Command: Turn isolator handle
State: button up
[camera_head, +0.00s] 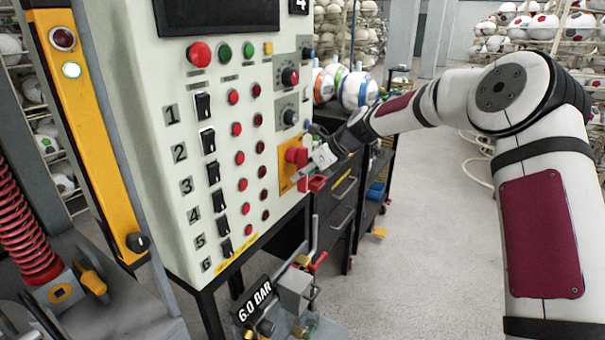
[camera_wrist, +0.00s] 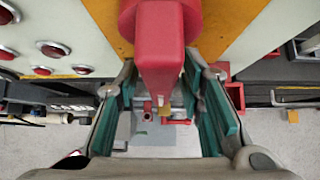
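The red isolator handle (camera_head: 297,157) sits on a yellow plate (camera_head: 286,172) at the right edge of the white control panel. In the wrist view the handle (camera_wrist: 160,50) points toward the camera, in the upper middle. My gripper (camera_head: 318,160) is at the handle, coming from the right. In the wrist view my gripper (camera_wrist: 160,80) is open, with one teal-padded finger on each side of the handle. A gap shows between the handle and each finger, so neither clearly touches it. A smaller red part (camera_head: 316,183) shows just below the handle.
The panel (camera_head: 150,90) carries numbered black switches and red buttons left of the handle. A dark drawer cabinet (camera_head: 340,210) stands behind my gripper. A valve assembly with a 6.0 BAR sign (camera_head: 254,300) is low in front. The floor (camera_head: 420,250) to the right is mostly clear.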

jog(key=v, duration=1.1)
jog(key=shift+s+d+r, duration=0.15)
jog(key=shift+d+r, duration=0.05)
jog(key=shift+r, duration=0.1)
